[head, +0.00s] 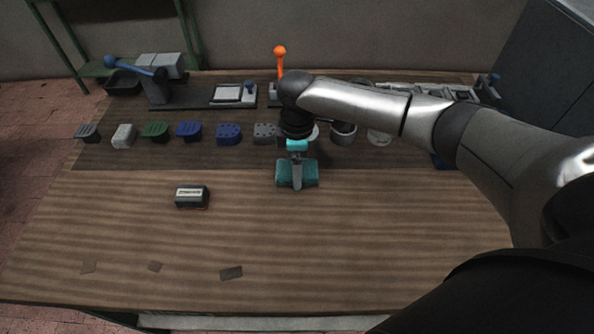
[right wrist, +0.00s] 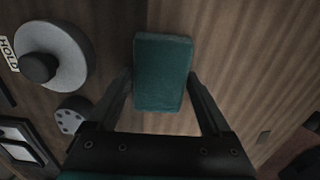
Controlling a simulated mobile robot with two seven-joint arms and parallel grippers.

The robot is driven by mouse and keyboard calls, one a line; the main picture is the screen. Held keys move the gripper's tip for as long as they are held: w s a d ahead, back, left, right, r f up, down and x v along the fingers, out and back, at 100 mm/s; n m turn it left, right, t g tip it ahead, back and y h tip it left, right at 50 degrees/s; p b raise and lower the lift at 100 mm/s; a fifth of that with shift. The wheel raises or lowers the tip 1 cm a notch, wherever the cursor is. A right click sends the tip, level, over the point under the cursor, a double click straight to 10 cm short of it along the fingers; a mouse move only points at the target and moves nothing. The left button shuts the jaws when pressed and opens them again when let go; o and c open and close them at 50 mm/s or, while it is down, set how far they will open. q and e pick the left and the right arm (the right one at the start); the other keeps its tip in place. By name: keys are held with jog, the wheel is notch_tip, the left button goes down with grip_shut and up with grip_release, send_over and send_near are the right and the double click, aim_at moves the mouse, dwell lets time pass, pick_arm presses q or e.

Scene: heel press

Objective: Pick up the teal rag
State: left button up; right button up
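The teal rag (head: 311,174) is a folded block lying flat on the wooden table, just in front of the darker strip. It also shows in the right wrist view (right wrist: 162,60). My right gripper (head: 297,184) reaches down over it from above. In the right wrist view the gripper (right wrist: 159,80) is open, with one finger on each side of the rag. The fingertips are close to the rag's long sides; whether they touch it I cannot tell. My left gripper is in neither view.
A dark box with a white label (head: 192,197) stands left of the rag. A row of small blocks, including a green one (head: 155,130) and a blue one (head: 189,130), lies behind. An orange-knobbed lever (head: 280,52) stands farther back. The table's front is mostly clear.

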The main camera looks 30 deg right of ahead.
jog(key=c, duration=0.8)
